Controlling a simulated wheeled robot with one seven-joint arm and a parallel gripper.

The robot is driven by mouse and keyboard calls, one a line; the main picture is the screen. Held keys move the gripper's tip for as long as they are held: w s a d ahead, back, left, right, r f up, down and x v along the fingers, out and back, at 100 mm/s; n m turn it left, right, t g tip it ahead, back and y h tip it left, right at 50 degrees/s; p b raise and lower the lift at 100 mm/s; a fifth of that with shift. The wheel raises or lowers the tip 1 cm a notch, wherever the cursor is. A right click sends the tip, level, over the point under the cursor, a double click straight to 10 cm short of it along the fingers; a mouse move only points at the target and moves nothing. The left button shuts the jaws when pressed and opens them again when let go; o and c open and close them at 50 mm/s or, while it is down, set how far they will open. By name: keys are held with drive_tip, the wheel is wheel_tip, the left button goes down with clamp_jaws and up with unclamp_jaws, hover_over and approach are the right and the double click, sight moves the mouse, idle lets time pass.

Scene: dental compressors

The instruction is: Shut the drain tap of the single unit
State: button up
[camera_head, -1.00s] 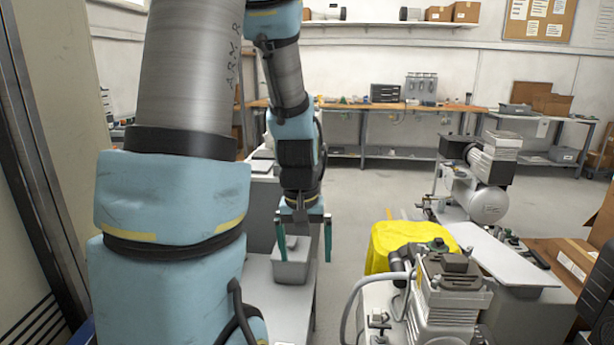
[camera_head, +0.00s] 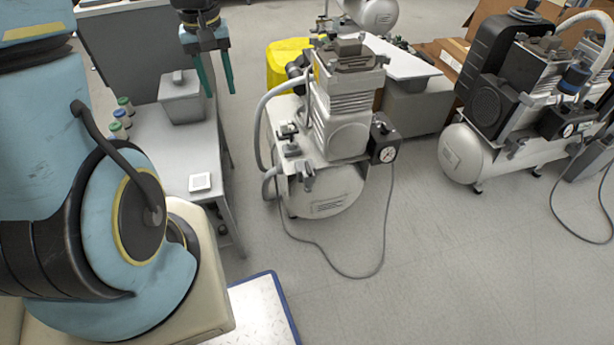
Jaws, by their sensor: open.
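A compressor with one motor head (camera_head: 340,110) on a pale tank (camera_head: 325,192) stands on the floor in the middle; it appears to be the single unit. It has a gauge box (camera_head: 383,142) on its right side and small fittings (camera_head: 290,140) on its left. I cannot make out its drain tap; the tank's underside is hidden. My gripper (camera_head: 216,88) is open and empty, fingers pointing down, up and left of the compressor and apart from it. It appears in front of or above a grey lidded box.
The grey lidded box (camera_head: 182,100) stands on a side table (camera_head: 160,150) with several small jars and a white square item (camera_head: 200,182). Another compressor (camera_head: 480,150) stands at right. A yellow cover (camera_head: 283,65) is behind. A hose loops over clear floor (camera_head: 400,260).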

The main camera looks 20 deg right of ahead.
drive_tip(key=d+f+b, duration=0.7)
drive_tip(key=d+f, duration=0.4)
drive_tip(key=f, duration=0.2)
drive_tip(key=b, duration=0.5)
hover_over(308, 167)
wheel_tip(308, 167, down, 8)
drive_tip(key=shift+g, duration=0.4)
wheel_tip(308, 167, down, 10)
drive_tip(key=shift+d+f+b, duration=0.1)
drive_tip(key=shift+b, duration=0.9)
clamp_jaws()
